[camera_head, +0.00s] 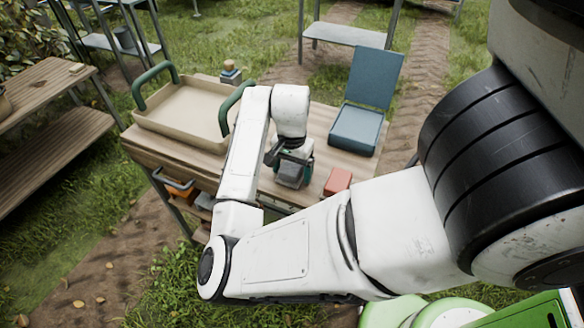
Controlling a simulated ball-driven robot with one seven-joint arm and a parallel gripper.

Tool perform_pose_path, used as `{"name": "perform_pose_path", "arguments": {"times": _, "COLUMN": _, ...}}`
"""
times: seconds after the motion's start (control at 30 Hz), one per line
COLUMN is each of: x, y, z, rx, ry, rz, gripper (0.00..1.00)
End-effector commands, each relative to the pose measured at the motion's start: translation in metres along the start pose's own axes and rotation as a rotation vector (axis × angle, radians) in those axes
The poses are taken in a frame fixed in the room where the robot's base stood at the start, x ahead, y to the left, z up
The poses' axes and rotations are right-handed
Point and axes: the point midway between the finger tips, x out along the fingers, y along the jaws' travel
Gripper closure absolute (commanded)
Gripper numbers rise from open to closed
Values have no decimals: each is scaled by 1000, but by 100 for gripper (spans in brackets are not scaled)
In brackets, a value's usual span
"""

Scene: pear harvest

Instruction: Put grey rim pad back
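A grey block (290,173), which looks like the grey pad, is at the front middle of the wooden table, directly under my gripper (292,163). My gripper points down at it, and its dark and teal parts show just above and beside the block. The fingertips are largely hidden, so I cannot tell whether they are closed on it. I also cannot tell whether the block rests on the table or is slightly raised.
A red block (338,181) lies just right of the grey one. An open blue case (355,130) stands at the table's right. A beige tray (170,133) with green handles fills the left. A small blue item with a wooden top (231,74) stands behind. An orange item (180,190) is below the tabletop.

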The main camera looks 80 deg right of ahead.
Motion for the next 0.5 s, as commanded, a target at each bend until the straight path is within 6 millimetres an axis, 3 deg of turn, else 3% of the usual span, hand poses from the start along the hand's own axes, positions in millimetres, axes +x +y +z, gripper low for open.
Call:
{"name": "perform_pose_path", "arguments": {"times": 0.33, "x": -2, "y": 0, "z": 0, "rx": 0, "ry": 0, "rz": 0, "gripper": 6}}
{"name": "perform_pose_path", "arguments": {"times": 0.5, "x": -17, "y": 0, "z": -1, "rx": 3, "ry": 2, "rz": -1, "gripper": 6}}
